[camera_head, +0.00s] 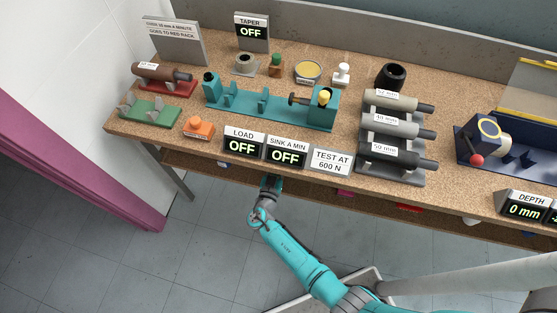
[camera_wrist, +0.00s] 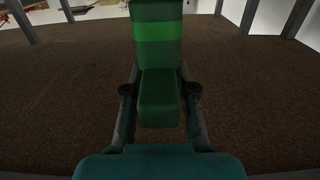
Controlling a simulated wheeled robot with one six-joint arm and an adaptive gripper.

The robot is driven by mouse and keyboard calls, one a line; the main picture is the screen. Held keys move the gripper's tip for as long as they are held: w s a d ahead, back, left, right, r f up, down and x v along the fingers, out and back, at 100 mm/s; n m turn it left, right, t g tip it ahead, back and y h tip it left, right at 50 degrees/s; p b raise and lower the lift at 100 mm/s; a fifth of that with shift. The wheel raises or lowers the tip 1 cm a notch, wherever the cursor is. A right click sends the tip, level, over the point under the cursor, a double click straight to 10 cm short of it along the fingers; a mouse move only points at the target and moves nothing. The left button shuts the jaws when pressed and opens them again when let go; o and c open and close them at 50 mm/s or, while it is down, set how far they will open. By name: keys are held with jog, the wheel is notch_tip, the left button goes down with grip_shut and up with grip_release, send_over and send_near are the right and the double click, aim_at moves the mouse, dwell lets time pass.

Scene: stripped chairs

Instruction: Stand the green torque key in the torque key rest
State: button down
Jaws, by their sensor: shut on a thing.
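My gripper (camera_head: 271,184) is low in the head view, at the front edge of the bench and over the lower shelf. In the wrist view my gripper (camera_wrist: 160,91) has its two fingers on either side of a green thing, shut on it. This is the green torque key (camera_wrist: 158,105), a dark green block with a lighter green band higher up. Its far end runs out of the top of the wrist view. In the head view the key is not clearly visible. I cannot make out which thing is the torque key rest.
The bench top (camera_head: 110,125) is crowded. It holds a green cradle (camera_head: 150,112), a red rack with a brown cylinder (camera_head: 155,72), a teal fixture (camera_head: 265,103), an orange block (camera_head: 198,127), several labelled cylinders and display signs. A lower shelf (camera_head: 215,172) runs beneath. A brown surface (camera_wrist: 60,90) fills the wrist view.

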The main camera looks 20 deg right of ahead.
jog(key=shift+f, duration=0.8)
jog(key=shift+f, duration=0.25)
jog(key=c, duration=0.8)
grip_release()
jog(key=shift+c, duration=0.2)
jog(key=v, duration=1.2)
